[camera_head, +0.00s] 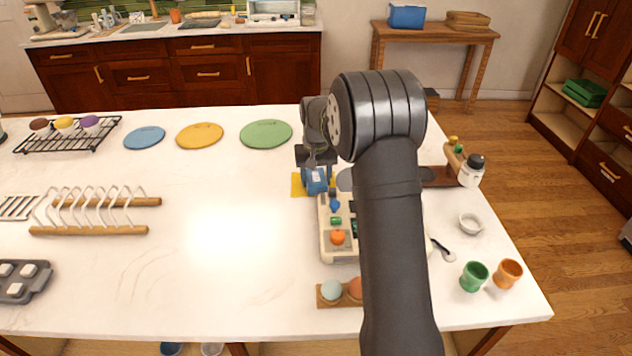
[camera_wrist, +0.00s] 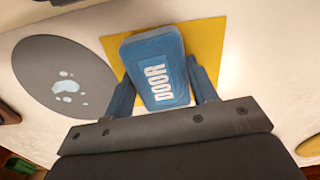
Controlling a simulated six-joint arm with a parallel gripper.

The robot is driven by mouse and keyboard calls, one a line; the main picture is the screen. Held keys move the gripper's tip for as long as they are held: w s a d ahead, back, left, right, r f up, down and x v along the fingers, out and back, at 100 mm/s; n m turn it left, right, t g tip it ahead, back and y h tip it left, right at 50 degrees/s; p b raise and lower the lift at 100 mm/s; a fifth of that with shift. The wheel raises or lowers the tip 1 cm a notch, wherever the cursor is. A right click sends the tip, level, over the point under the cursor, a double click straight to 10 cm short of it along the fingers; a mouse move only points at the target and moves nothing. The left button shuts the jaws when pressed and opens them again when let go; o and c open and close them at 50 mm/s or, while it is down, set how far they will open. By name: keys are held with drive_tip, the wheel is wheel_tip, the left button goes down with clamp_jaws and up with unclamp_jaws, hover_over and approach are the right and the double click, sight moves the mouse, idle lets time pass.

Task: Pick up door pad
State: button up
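The door pad (camera_wrist: 155,65) is a blue block with rounded corners and the white word DOOR on its face. It sits over a yellow square (camera_wrist: 205,40) and hides part of it. My gripper (camera_wrist: 160,78) has one finger along each side of the pad, and both fingertips appear to press against it. In the head view the blue door pad (camera_head: 316,181) shows below my gripper (camera_head: 315,165), beside the visible left part of the yellow square (camera_head: 298,186). I cannot tell whether the pad touches the square.
A dark oval plate (camera_wrist: 60,85) lies left of the pad in the wrist view. A cream panel with colored knobs (camera_head: 326,240) is just in front of the pad in the head view. A green disc (camera_head: 266,133) lies behind.

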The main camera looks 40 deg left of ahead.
sight(321, 177)
drive_tip(key=shift+c, duration=0.8)
drive_tip(key=shift+r, duration=0.1)
drive_tip(key=shift+r, duration=0.5)
drive_tip(key=r, duration=0.2)
drive_tip(key=d+r, duration=0.1)
drive_tip(key=shift+w+d+r, duration=0.1)
drive_tip(key=shift+w+r, duration=0.2)
drive_tip(key=shift+r, duration=0.1)
drive_tip(key=w+d+r, duration=0.3)
drive_tip(key=d+r, duration=0.3)
drive_tip(key=d, duration=0.3)
drive_tip(key=shift+w+d, duration=0.3)
drive_tip(key=shift+d, duration=0.05)
